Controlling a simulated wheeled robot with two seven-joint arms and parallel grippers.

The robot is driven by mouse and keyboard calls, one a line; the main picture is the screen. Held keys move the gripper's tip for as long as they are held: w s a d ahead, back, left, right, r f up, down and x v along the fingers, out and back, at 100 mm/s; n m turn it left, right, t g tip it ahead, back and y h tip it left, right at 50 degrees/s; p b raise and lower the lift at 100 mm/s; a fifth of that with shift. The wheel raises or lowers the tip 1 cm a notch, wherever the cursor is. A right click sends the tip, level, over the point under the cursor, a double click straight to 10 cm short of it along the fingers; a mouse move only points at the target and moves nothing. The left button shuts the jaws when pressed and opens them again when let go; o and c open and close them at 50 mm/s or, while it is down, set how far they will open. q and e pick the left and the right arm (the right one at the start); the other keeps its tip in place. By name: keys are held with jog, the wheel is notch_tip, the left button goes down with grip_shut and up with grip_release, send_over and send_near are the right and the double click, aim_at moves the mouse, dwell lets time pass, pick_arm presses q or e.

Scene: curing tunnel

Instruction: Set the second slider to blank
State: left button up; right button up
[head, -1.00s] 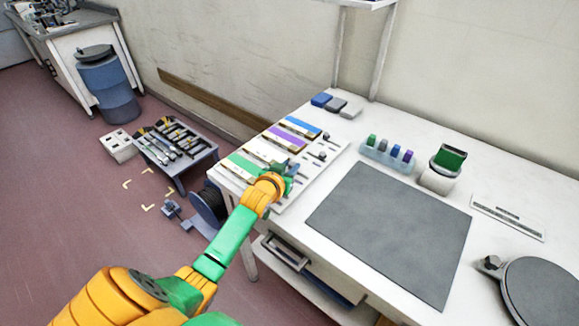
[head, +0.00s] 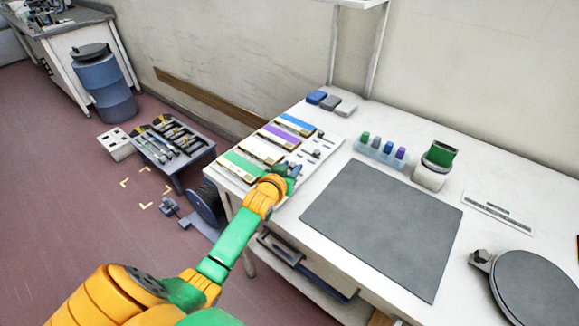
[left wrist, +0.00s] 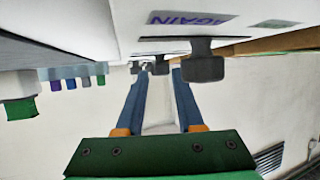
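A white slider board (head: 327,142) lies at the left end of the table, with rows marked by a blue strip (head: 297,122), a purple strip (head: 281,136), a white strip (head: 262,150) and a green strip (head: 244,165). Dark knobs stand on its right part. My left gripper (head: 291,170) is over the near rows and hides part of them. In the left wrist view, my left gripper (left wrist: 157,72) has its two blue fingers apart. A dark knob (left wrist: 204,62) is beside them, and another knob (left wrist: 160,66) shows between the tips, farther off. Contact is unclear. My right gripper is out of view.
A grey mat (head: 385,228) lies right of the board. Behind it are a rack of coloured pegs (head: 380,153), a green-topped container (head: 436,165) and small blocks (head: 330,102). A shelf post (head: 372,52) rises at the back. A round dark plate (head: 540,289) is at the right.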

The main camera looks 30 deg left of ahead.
pick_arm(q)
jog(key=shift+o, duration=1.1)
jog(key=shift+w+a+f, duration=0.1)
jog(key=shift+s, duration=0.2)
jog(key=p+v, duration=0.1)
jog(key=v, duration=0.6)
jog(key=shift+w, duration=0.1)
